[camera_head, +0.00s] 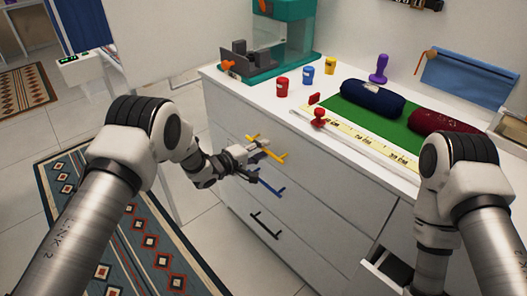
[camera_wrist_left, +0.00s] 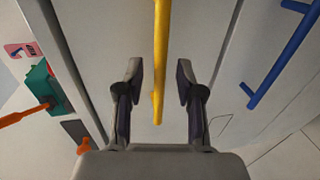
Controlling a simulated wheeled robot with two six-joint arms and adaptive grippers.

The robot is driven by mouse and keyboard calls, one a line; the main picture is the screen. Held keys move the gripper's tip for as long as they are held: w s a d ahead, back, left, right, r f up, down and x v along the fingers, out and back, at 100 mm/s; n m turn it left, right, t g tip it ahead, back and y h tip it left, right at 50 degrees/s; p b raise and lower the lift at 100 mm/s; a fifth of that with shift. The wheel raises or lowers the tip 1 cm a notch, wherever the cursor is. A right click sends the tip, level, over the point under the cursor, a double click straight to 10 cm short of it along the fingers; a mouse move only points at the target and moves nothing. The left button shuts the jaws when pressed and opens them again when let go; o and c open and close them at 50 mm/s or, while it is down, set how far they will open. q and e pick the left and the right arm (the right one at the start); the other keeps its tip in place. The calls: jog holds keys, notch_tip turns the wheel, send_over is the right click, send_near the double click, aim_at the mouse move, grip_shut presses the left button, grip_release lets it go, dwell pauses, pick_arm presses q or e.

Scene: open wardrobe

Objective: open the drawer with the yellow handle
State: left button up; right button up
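The yellow handle (camera_head: 267,149) is a bar on the top drawer front of the white cabinet, and that drawer looks shut. In the left wrist view the yellow handle (camera_wrist_left: 161,60) runs between the two fingers. My left gripper (camera_head: 262,149) is at the handle, partly covering it; in the wrist view my left gripper (camera_wrist_left: 160,85) is open, with a gap on each side of the bar. My right arm (camera_head: 455,195) comes down at the right; its gripper is hidden or outside the picture.
A blue handle (camera_head: 271,187) and a black handle (camera_head: 264,226) sit on the drawers below. The cabinet top holds small coloured jars, a green mat (camera_head: 345,119), rolled cloths and a teal machine (camera_head: 292,30). A small drawer (camera_head: 385,275) at lower right stands open.

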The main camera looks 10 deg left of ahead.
pick_arm(q)
jog(key=shift+w+d+f, duration=0.1)
jog(key=shift+w+d, duration=0.25)
jog(key=shift+w, duration=0.1)
grip_shut()
